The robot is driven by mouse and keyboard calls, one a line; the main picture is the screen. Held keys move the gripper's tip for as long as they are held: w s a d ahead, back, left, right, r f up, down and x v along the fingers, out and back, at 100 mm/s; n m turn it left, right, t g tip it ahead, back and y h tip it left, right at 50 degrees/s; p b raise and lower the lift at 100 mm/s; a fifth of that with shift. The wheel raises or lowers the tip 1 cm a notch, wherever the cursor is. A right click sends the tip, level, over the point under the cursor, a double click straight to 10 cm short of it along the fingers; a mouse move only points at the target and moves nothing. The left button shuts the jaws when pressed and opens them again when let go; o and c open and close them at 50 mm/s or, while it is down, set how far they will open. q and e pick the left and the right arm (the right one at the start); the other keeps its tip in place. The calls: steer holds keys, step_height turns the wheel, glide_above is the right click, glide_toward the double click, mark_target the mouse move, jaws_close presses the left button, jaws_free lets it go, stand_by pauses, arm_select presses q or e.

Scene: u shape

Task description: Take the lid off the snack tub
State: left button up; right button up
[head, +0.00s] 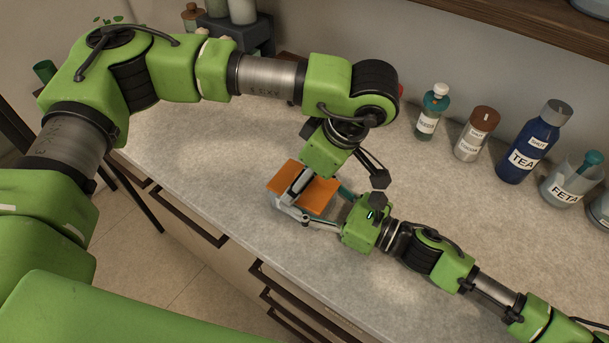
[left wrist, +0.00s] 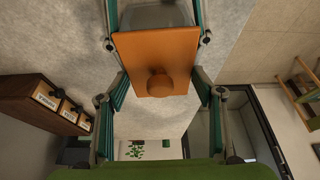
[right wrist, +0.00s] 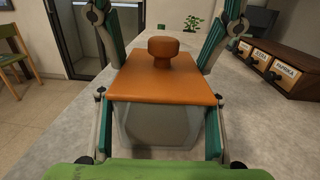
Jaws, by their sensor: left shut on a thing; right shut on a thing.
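The snack tub (head: 281,206) is a pale translucent box on the counter. Its flat orange lid (head: 320,197) has a round knob, clear in the right wrist view (right wrist: 172,49). The lid covers the tub top; I cannot tell if there is a gap between them. My left gripper (head: 302,186) comes from above, its teal fingers on two opposite sides of the lid, with the knob between them in the left wrist view (left wrist: 158,84). My right gripper (right wrist: 158,125) comes from the right in the head view, its fingers shut on the tub's side walls, below the lid.
A dark rack (head: 240,35) is at the back left. The counter is clear left of the tub.

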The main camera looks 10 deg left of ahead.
arm_select(q)
steer(key=shift+r, duration=0.2)
steer(key=shift+r, duration=0.9)
steer(key=shift+r, duration=0.1)
steer(key=shift+r, duration=1.95)
arm_select(e)
steer(key=o, duration=1.7)
steer(key=shift+c, duration=0.2)
